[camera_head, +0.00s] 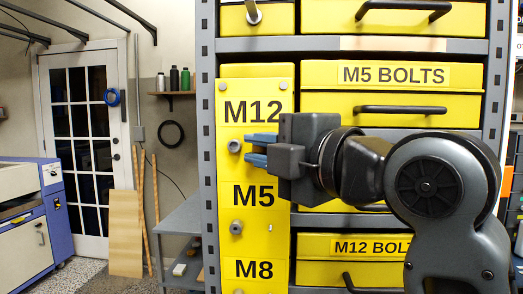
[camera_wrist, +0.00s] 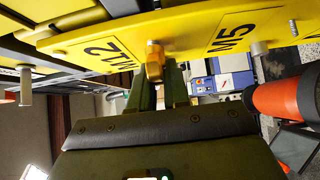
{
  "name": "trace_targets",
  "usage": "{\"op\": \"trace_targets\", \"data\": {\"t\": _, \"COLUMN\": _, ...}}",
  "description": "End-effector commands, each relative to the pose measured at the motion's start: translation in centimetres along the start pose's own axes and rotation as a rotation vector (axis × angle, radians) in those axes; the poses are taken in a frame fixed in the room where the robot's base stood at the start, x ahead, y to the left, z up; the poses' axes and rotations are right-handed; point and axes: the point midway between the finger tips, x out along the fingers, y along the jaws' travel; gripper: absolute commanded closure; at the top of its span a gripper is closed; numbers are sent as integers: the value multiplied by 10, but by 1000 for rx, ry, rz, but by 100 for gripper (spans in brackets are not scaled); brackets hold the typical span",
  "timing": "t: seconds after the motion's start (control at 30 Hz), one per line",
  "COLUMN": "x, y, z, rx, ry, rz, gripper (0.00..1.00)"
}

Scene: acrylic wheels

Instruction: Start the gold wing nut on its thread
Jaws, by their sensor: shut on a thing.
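The gold wing nut (camera_wrist: 154,62) shows in the wrist view, held at the tips of my gripper (camera_wrist: 160,92). It lies in line with the yellow panel (camera_wrist: 190,32), between its M12 and M5 labels. In the head view my gripper (camera_head: 252,151) points left, its blue fingertips just right of the grey stud (camera_head: 235,146) under the M12 label; the nut cannot be made out there. In the wrist view that stud is hidden behind the nut, so I cannot tell whether they touch. Another stud (camera_wrist: 258,48) stands by the M5 label, also in the head view (camera_head: 236,228).
A lower label on the panel reads M8. Yellow bolt drawers with black handles (camera_head: 400,110) stand right of the panel, behind my arm. A grey rack post (camera_head: 208,150) borders the panel on the left. A grey table (camera_head: 182,218) stands lower left.

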Motion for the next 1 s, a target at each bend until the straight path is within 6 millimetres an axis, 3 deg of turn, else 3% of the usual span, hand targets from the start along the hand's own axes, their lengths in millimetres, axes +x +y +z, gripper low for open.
{"op": "trace_targets", "data": {"t": 0.2, "x": 1, "y": 0, "z": 1, "rx": 0, "ry": 0, "rz": 0, "gripper": 100}}
{"op": "trace_targets", "data": {"t": 0.23, "x": 1, "y": 0, "z": 1, "rx": 0, "ry": 0, "rz": 0, "gripper": 82}}
{"op": "trace_targets", "data": {"t": 0.53, "x": 1, "y": 0, "z": 1, "rx": 0, "ry": 0, "rz": 0, "gripper": 54}}
{"op": "trace_targets", "data": {"t": 0.83, "x": -3, "y": 0, "z": 1, "rx": 0, "ry": 0, "rz": 1, "gripper": 54}}
{"op": "trace_targets", "data": {"t": 1.0, "x": -25, "y": -2, "z": 2, "rx": 0, "ry": -3, "rz": 2, "gripper": 54}}
